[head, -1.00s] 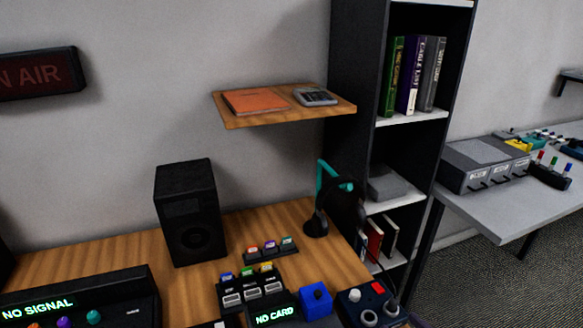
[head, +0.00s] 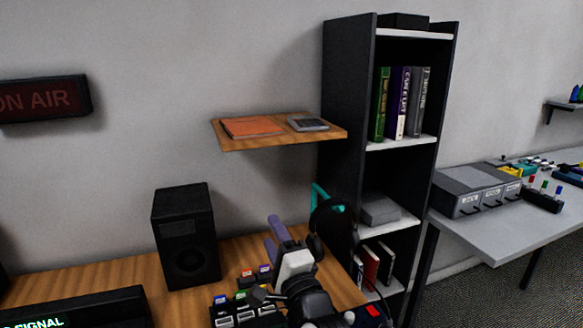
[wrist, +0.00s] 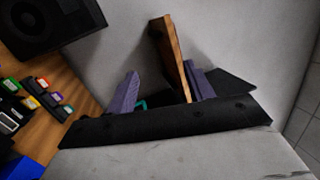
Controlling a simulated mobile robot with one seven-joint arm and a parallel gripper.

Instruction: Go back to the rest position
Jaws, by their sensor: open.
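My gripper (head: 277,238) is in the lower middle of the head view, above the wooden desk, its two purple fingers pointing up and to the left. It stands just left of the headphones on their teal stand. In the wrist view my gripper (wrist: 161,82) shows both purple fingers spread apart. Nothing is held between them. My arm covers part of the desk and the gear at the bottom of the head view.
The black speaker (head: 186,238) stands left of my gripper. Headphones (head: 334,228) hang close to its right. The wooden wall shelf (head: 240,142) is above, and the dark bookcase (head: 346,110) stands behind to the right. The space between desk and wall shelf looks clear.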

